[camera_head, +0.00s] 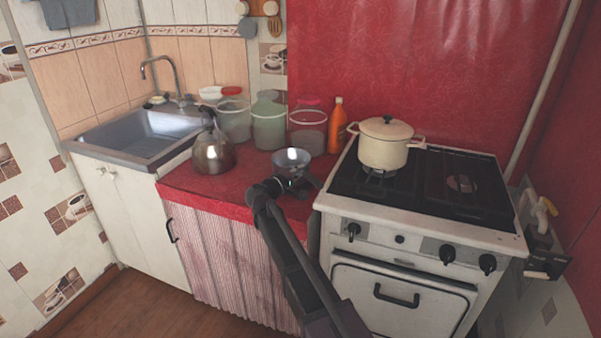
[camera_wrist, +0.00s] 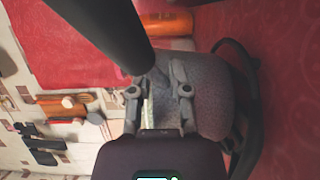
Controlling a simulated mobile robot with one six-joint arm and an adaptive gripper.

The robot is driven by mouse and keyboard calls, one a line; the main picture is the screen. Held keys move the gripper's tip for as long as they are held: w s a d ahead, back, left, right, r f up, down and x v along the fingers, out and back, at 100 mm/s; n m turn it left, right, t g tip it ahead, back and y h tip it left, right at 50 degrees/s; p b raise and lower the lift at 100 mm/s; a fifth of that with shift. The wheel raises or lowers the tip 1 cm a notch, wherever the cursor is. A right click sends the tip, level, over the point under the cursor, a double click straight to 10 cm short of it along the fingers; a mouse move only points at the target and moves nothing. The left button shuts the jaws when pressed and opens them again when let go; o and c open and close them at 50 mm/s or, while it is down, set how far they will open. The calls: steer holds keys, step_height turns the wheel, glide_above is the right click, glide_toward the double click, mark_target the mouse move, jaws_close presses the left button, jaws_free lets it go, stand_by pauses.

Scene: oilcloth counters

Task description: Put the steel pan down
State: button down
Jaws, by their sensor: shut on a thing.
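The steel pan (camera_head: 292,158) is over the front right part of the red counter (camera_head: 222,186), just left of the stove. In the head view its shiny bowl faces up. My gripper (camera_head: 289,183) is at the pan's near side and shut on it. In the wrist view the gripper fingers (camera_wrist: 158,95) close around the pan where a thick dark handle meets the grey speckled body (camera_wrist: 212,90). The fingers partly hide the grip. I cannot tell whether the pan's underside touches the counter.
The stove (camera_head: 420,245) carries a cream pot (camera_head: 384,150). The sink (camera_head: 140,136) is at left. Some counter front is bare.

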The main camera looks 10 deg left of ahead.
steer(key=shift+f, duration=0.1)
steer(key=c, duration=0.6)
jaws_free()
steer(key=shift+r, duration=0.2)
steer(key=v, duration=1.2)
steer(key=shift+s, duration=0.1)
